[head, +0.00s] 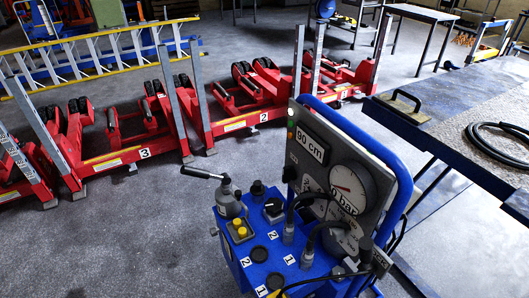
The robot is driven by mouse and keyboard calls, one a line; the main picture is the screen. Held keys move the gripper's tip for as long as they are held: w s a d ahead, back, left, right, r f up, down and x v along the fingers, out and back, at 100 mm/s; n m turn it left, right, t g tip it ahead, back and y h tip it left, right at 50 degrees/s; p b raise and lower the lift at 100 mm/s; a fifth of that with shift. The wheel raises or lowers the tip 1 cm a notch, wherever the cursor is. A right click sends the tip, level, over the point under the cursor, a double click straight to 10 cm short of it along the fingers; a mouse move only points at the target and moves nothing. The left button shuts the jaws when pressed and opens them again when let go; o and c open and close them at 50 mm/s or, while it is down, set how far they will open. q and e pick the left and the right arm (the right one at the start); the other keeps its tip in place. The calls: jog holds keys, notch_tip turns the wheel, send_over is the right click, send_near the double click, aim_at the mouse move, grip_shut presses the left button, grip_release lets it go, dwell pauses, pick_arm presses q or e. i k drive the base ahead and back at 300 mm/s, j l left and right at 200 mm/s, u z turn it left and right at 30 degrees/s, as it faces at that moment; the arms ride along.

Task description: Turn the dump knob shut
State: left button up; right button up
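A blue control console (225,250) stands in the lower middle of the head view. Its top carries a black knob with a pale mark (274,208), a smaller black knob (257,188) behind it and a grey valve with a lever handle (228,200) at the left. I cannot read a label that tells which one is the dump knob, nor whether it is open or shut. The upright panel has a round bar gauge (348,188) and a "90 cm" display (310,146). Neither of my grippers is in view.
Black cables (305,245) cover part of the console's right side. A blue tubular frame (398,165) rises behind the panel. A workbench (460,100) with a coiled hose stands at the right. Red numbered jacks (105,162) line the back left. Floor left of the console is clear.

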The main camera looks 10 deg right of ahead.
aim_at(273, 206)
jog(key=i+j+z, duration=0.1)
jog(key=j+z, duration=0.5)
jog(key=z, duration=0.2)
jog(key=j+z, duration=0.45)
jog(key=i+l, duration=0.05)
